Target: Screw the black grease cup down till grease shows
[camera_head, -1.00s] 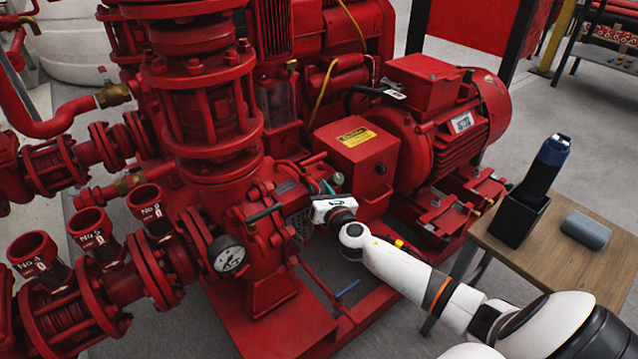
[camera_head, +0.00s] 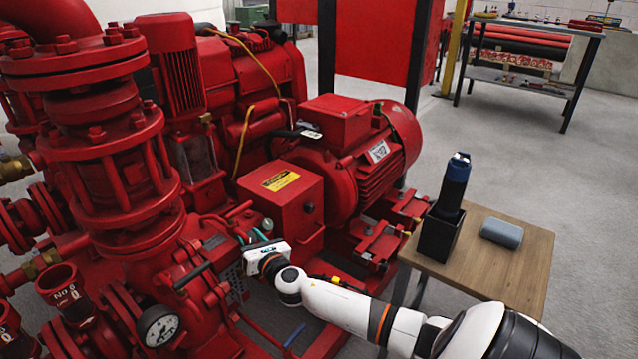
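My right arm comes in from the lower right. Its white gripper (camera_head: 262,256) is at the red pump, between the pump casing and the red box with the yellow label (camera_head: 282,190). The fingers point away into the pump and are hidden, so I cannot see whether they are open or hold anything. The black grease cup cannot be made out; that spot is covered by the gripper and pump parts. A small teal-green part (camera_head: 259,234) shows just behind the gripper. My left gripper is out of view.
A pressure gauge (camera_head: 158,326) is on the pump at lower left. A red motor (camera_head: 370,160) stands behind my arm. A small wooden table (camera_head: 510,256) at right bears a black holder with a dark torch-like object (camera_head: 455,182) and a grey case (camera_head: 501,233). Open floor lies beyond.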

